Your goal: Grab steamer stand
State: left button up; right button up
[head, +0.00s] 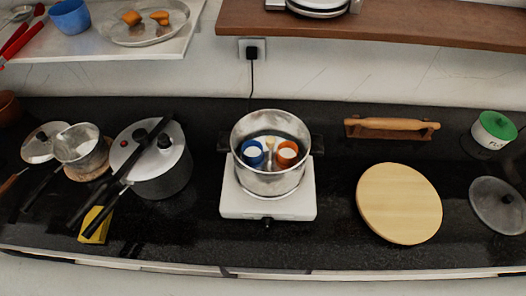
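I cannot clearly pick out a steamer stand. A steel pot (272,184) stands upright on a white cooktop (236,203) in the middle of the head view. Inside the pot are a blue cup-like item (252,153) and an orange cup-like item (287,153), both with white tops, with a small pale piece between them. What lies under them at the bottom of the pot is hard to tell. Neither of my grippers is in view.
Left are a pressure cooker (173,179) with long black handles, a saucepan (77,146) and a yellow item (95,226). Right are a round wooden board (399,203), a rolling pin (391,123), a green-lidded container (493,132) and a lid (497,203). Shelves hang above.

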aim_at(268, 163)
jog(key=k+l+z, duration=0.25)
jog(key=k+l, duration=0.25)
jog(key=k+l+z, duration=0.2)
jog(key=l, duration=0.2)
